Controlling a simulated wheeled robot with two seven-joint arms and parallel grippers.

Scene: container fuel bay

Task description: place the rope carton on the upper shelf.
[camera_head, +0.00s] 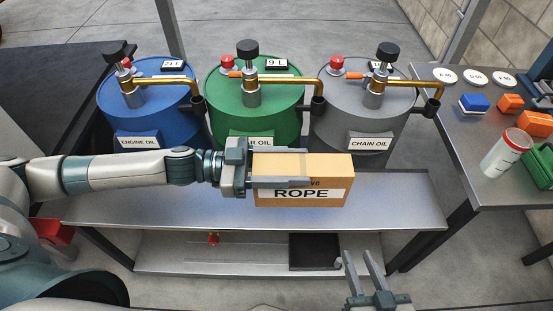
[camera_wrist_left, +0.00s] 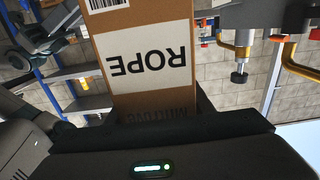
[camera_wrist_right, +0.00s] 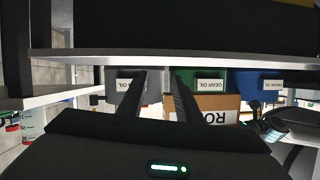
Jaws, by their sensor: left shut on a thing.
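The rope carton (camera_head: 303,180) is a brown box with a white ROPE label. My left gripper (camera_head: 285,166) is shut on it, one finger along its front and one along its back. The carton is over the steel upper shelf (camera_head: 400,200), in front of the drums; I cannot tell whether it touches the surface. It also fills the middle of the left wrist view (camera_wrist_left: 150,55), its label upside down. My right gripper (camera_head: 368,274) is open and empty at the lower right, in front of the shelves. Part of the carton shows in the right wrist view (camera_wrist_right: 200,103).
Blue (camera_head: 150,105), green (camera_head: 252,110) and grey (camera_head: 360,110) drums with pumps stand behind the carton. The lower shelf (camera_head: 190,255) holds a black mat (camera_head: 314,250) and a small red item. A side table (camera_head: 460,150) at right carries coloured blocks and a jar (camera_head: 506,152).

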